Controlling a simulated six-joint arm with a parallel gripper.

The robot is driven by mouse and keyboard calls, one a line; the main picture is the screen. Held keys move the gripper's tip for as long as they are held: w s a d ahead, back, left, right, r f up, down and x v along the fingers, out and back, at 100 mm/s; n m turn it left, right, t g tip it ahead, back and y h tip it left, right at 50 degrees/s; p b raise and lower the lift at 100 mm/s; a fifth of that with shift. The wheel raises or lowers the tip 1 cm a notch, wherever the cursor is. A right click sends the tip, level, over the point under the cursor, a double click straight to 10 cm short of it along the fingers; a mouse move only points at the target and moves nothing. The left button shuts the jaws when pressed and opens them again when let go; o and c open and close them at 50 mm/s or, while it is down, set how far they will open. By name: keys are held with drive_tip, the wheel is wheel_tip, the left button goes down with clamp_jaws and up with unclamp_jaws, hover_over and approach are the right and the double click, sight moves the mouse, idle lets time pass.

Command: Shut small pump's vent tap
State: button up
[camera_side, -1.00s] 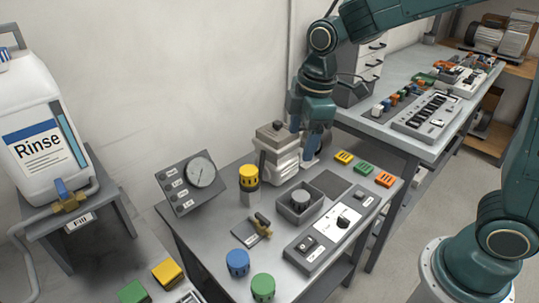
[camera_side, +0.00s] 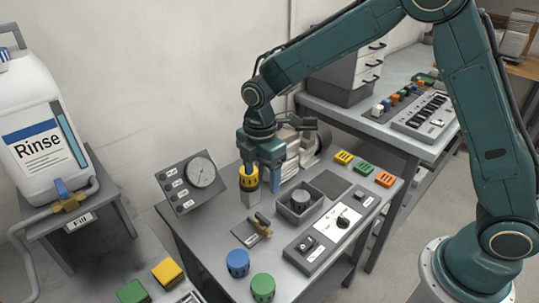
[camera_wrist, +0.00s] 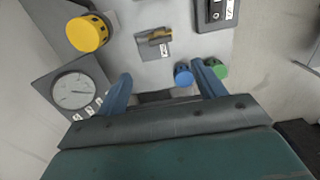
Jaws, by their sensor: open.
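A small brass tap (camera_side: 262,222) with a dark-tipped lever sits on a grey labelled plate on the workbench. It also shows at the top middle of the wrist view (camera_wrist: 158,35), beyond my fingertips. I take it for the vent tap; its label is too small to read. The pale small pump (camera_side: 290,148) stands at the back of the bench, partly hidden by my wrist. My gripper (camera_side: 259,182) is open and empty above the bench, beside the yellow cap. Its two blue fingers (camera_wrist: 163,76) are spread apart in the wrist view, touching nothing I can see.
A yellow cap (camera_side: 248,182) on a post and a gauge panel (camera_side: 190,181) stand close by. Blue (camera_side: 237,262) and green (camera_side: 262,287) knobs are at the front edge. A switch box (camera_side: 325,238) and a square tray (camera_side: 299,203) lie right of the tap.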

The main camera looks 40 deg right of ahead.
sight(262, 218)
wheel_tip(262, 218, down, 14)
drive_tip(key=shift+r, duration=0.15)
idle(0.7)
drive_tip(key=shift+c, duration=0.2)
drive_tip(key=c, duration=1)
